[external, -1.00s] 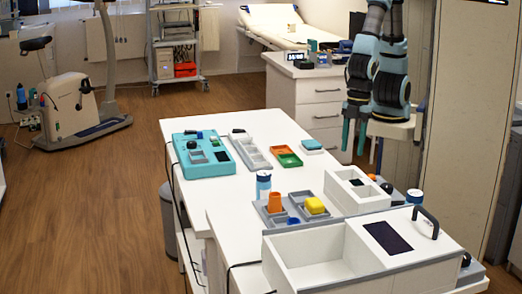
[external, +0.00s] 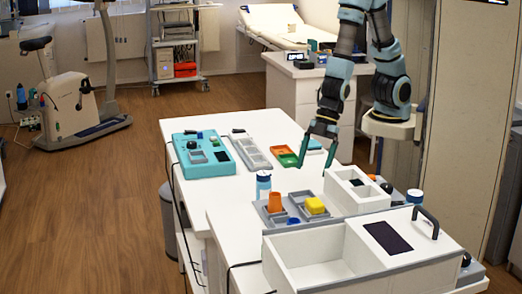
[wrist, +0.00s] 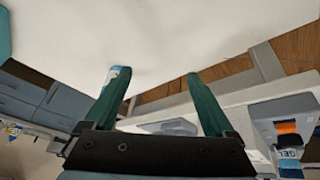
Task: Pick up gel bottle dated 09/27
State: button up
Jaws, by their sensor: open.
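A bottle with a blue cap and pale body (external: 264,187) stands on the white table left of the grey tray in the external view. My gripper (external: 315,158) is open and empty, pointing down above the table, behind and to the right of the first bottle. Its two green fingers (wrist: 156,78) stand apart in the wrist view.
A white divided box (external: 345,192) and a large white bin (external: 312,277) stand nearer the front. A teal case (external: 215,170) lies at left; bare tabletop shows between.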

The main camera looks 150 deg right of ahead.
aim_at(259, 189)
jog(key=w+d+f+t, duration=0.1)
jog(key=d, duration=0.1)
jog(key=w+d+f+t, duration=0.1)
jog(key=d+t, duration=0.1)
jog(key=w+d+f+t, duration=0.1)
jog(key=d, duration=0.1)
jog(key=shift+w+d+f+t+y, duration=0.2)
jog(key=shift+t+y, duration=0.1)
jog(key=d+t, duration=0.1)
jog(key=d+r+t, duration=0.1)
jog(key=d+t, duration=0.1)
jog(key=t, duration=0.1)
jog(key=shift+w+r, duration=0.3)
jog(key=shift+w, duration=0.05)
jog(key=shift+w+d, duration=0.15)
jog(key=shift+w, duration=0.15)
jog(key=p+x, duration=0.1)
jog(key=x, duration=0.4)
jog(key=shift+p, duration=0.3)
jog(key=p+x, duration=0.1)
jog(key=x, duration=0.1)
jog(key=p+x, duration=0.1)
jog(key=x, duration=0.1)
jog(key=shift+w+d+r, duration=0.15)
jog(key=shift+w+r, duration=0.05)
jog(key=shift+r, duration=0.15)
jog(key=shift+w+f, duration=0.3)
jog(key=shift+w, duration=0.1)
grip_shut()
